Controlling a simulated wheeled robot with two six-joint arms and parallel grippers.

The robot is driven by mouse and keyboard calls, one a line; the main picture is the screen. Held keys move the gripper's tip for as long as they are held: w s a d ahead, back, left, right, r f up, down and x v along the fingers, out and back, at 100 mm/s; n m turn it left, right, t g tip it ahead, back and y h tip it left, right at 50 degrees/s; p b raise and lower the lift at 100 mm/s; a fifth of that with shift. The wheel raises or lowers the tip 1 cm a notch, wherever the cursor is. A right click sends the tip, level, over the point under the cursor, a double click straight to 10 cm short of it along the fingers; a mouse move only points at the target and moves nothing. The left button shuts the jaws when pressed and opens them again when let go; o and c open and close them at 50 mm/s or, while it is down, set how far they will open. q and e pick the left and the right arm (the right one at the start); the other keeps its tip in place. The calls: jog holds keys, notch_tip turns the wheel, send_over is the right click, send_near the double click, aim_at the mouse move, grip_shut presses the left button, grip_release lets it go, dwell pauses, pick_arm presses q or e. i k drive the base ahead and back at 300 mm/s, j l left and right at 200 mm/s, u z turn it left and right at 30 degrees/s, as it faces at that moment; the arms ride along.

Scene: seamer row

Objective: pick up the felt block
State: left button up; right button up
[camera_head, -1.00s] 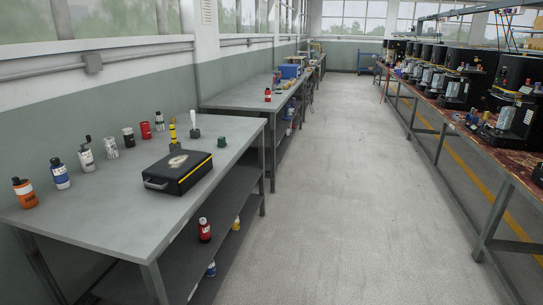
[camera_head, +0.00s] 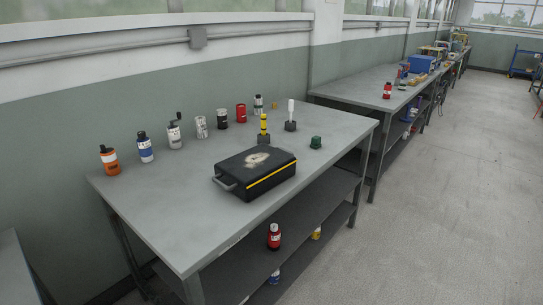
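I cannot tell for sure which thing is the felt block. A small dark green piece (camera_head: 315,142) stands near the right end of the near grey table (camera_head: 180,215). A tiny yellow-orange piece (camera_head: 275,105) lies at the table's back edge by the wall. A black case (camera_head: 256,182) with a yellow stripe and a handle lies in the table's middle, with a pale worn patch on its lid. Neither of my grippers is in view.
Several bottles and cans, such as an orange one (camera_head: 109,160), line the table's back. A yellow-and-black tool (camera_head: 264,130) and a white-handled tool (camera_head: 291,116) stand behind the case. A lower shelf holds a red bottle (camera_head: 274,237). The floor (camera_head: 430,220) to the right is clear.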

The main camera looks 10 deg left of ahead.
aim_at(316, 141)
jog(key=u, duration=0.35)
jog(key=i+l+u, duration=0.4)
jog(key=l, duration=0.2)
jog(key=i+l+u, duration=0.45)
jog(key=l, duration=0.25)
